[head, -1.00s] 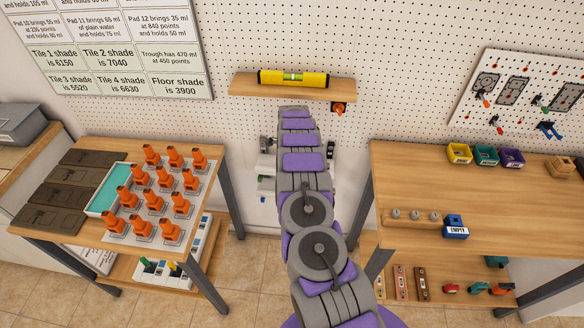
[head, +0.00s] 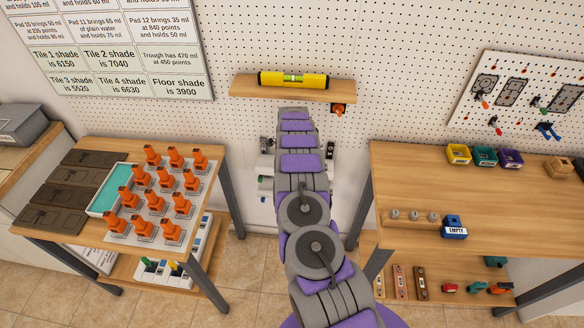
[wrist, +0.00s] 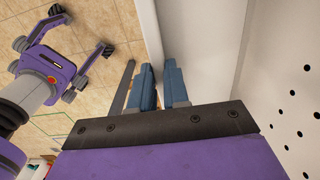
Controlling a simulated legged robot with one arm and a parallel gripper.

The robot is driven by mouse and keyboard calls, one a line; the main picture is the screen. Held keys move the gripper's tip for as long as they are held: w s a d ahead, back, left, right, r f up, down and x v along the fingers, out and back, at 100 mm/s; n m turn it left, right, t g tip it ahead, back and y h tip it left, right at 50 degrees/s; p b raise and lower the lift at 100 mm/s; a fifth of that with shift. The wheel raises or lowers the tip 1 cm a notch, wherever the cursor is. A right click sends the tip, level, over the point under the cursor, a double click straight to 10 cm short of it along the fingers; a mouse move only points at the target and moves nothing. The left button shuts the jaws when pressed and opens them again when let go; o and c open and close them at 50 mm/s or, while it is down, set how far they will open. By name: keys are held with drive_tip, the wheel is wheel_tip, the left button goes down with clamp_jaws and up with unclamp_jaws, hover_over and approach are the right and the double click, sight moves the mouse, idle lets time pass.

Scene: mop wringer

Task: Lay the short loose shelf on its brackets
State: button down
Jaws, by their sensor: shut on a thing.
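A short wooden shelf (head: 250,92) is against the pegboard wall at the top middle of the head view, with a yellow level lying along it. I cannot tell whether it is the loose one, and I see no brackets under it. In the head view my gripper is hidden beyond my arm. In the wrist view the blue fingers of my gripper (wrist: 160,84) point down beside a pale wall, a small gap between them. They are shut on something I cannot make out. A thin grey bar (wrist: 125,90) lies just left of the fingers.
A yellow level (head: 292,79) rests on the shelf, and an orange fitting (head: 338,111) is below its right end. A left table (head: 60,227) holds orange pieces. A right bench (head: 400,165) holds small bins (head: 485,156). Tiled floor shows between them.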

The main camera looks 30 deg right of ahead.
drive_tip(key=shift+f, duration=0.6)
idle(0.3)
drive_tip(key=c, duration=1)
unclamp_jaws()
drive_tip(key=shift+f, duration=0.1)
drive_tip(key=shift+c, duration=0.2)
wheel_tip(320, 180, up, 3)
drive_tip(key=shift+w+r+p, duration=0.15)
drive_tip(key=shift+p, duration=0.35)
drive_tip(key=shift+s+r, duration=0.2)
drive_tip(key=shift+s, duration=0.05)
drive_tip(key=s+a+r+p, duration=0.1)
drive_tip(key=s+a+p, duration=0.2)
drive_tip(key=s, duration=1.1)
drive_tip(key=shift+s+a+p, duration=0.35)
drive_tip(key=shift+s+a, duration=0.05)
drive_tip(key=shift+a, duration=0.75)
drive_tip(key=shift+r, duration=0.1)
